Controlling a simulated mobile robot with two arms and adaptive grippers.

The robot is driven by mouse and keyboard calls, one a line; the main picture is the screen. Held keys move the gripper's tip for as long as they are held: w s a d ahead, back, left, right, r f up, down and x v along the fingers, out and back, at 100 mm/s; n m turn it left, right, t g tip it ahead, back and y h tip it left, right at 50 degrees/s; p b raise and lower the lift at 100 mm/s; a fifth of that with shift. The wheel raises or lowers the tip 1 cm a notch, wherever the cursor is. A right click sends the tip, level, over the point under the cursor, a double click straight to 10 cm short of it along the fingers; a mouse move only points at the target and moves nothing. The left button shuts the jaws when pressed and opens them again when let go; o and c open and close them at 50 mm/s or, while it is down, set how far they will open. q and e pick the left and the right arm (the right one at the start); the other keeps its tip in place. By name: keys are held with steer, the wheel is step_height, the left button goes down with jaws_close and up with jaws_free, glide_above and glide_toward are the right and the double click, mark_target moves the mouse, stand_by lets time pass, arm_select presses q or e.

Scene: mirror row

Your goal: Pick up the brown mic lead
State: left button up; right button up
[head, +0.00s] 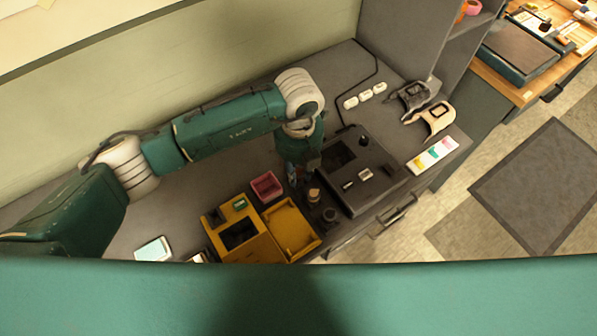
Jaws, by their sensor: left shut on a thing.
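My left arm comes in from the left over the grey counter, and its gripper (297,178) points down between the pink tray and the dark case. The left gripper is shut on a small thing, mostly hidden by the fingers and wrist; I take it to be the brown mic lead. A small tan-brown piece (314,194) shows just right of the fingertips; I cannot tell whether it belongs to the held thing. My right gripper is not in view.
A pink tray (267,187) and a yellow open box (291,229) stand close left of the gripper. A dark case (382,185) stands close right. A dark round item (329,214) is near the front edge.

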arm_select(q)
step_height(320, 180, up, 20)
steer(key=b, duration=0.3)
steer(key=shift+f+b, duration=0.25)
steer(key=shift+b, duration=0.15)
steer(key=b, duration=0.7)
glide_above(299, 172)
step_height(299, 172, down, 8)
step_height(299, 172, down, 7)
steer(key=b, duration=0.6)
steer(key=shift+f, duration=0.2)
steer(key=shift+a+f+b, duration=0.2)
steer(key=shift+f+b, duration=0.65)
steer(key=shift+f, duration=0.35)
steer(key=shift+d, duration=0.15)
